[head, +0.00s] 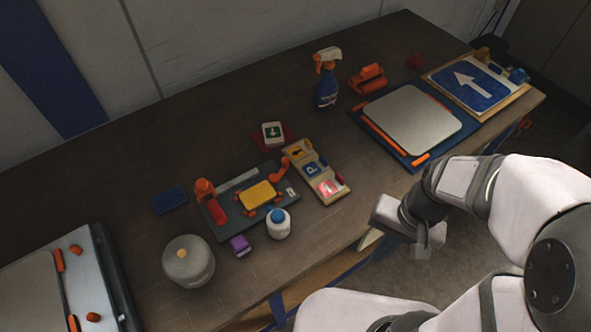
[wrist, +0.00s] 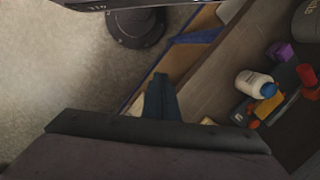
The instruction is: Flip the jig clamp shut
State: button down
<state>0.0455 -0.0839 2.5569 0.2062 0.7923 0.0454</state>
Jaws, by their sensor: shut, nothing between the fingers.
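The jig is a dark base plate (head: 222,233) on the table, holding a yellow sign plate (head: 258,195). Orange clamp parts show at its left (head: 204,188) and at its upper right (head: 283,164); the right one seems to stand up off the plate, but I cannot tell its exact angle. A red piece (head: 219,207) lies at the jig's left.
A white bottle with a blue cap (head: 279,227) and a purple block (head: 240,245) stand at the jig's front edge. A grey canister (head: 188,262) is front left. A sign rack (head: 331,195) lies to the right. Bare table lies between the rack and the blue tray (head: 447,149).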

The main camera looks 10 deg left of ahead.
aim_at(280, 171)
jog(key=w+a+f+m+y+b, duration=0.1)
jog(key=a+m+y+b, duration=0.1)
jog(key=a+m, duration=0.1)
jog(key=a+f+m+y+b, duration=0.1)
jog(key=a+m+y+b, duration=0.1)
jog(key=a+m+y, duration=0.1)
jog(key=w+a+f+m+y+b, duration=0.1)
jog(key=a+f+m+y+b, duration=0.1)
jog(key=a+m, duration=0.3)
jog(key=shift+w+a+t+y+b, duration=0.1)
jog(key=shift+w+t+y+b, duration=0.2)
jog(key=shift+y+b, duration=0.3)
jog(key=w+m+t+y+b, duration=0.1)
jog(key=w+m, duration=0.1)
jog(key=w+m+t+y+b, duration=0.1)
jog(key=w, duration=0.1)
jog(key=w+a+m+t+b, duration=0.1)
jog(key=w+m, duration=0.1)
jog(key=shift+w+r+m+t+y, duration=0.3)
jog(key=shift+r+t+y, duration=0.1)
jog(key=w+m+t, duration=0.1)
jog(key=w, duration=0.1)
jog(key=w+d+m+t+b, duration=0.1)
jog(key=w+m, duration=0.1)
jog(key=w+d+r+m+t, duration=0.1)
jog(key=t, duration=0.1)
jog(key=shift+w+d+y+b, duration=0.15)
jog(key=shift+w+y+b, duration=0.15)
jog(key=shift+w+b, duration=0.1)
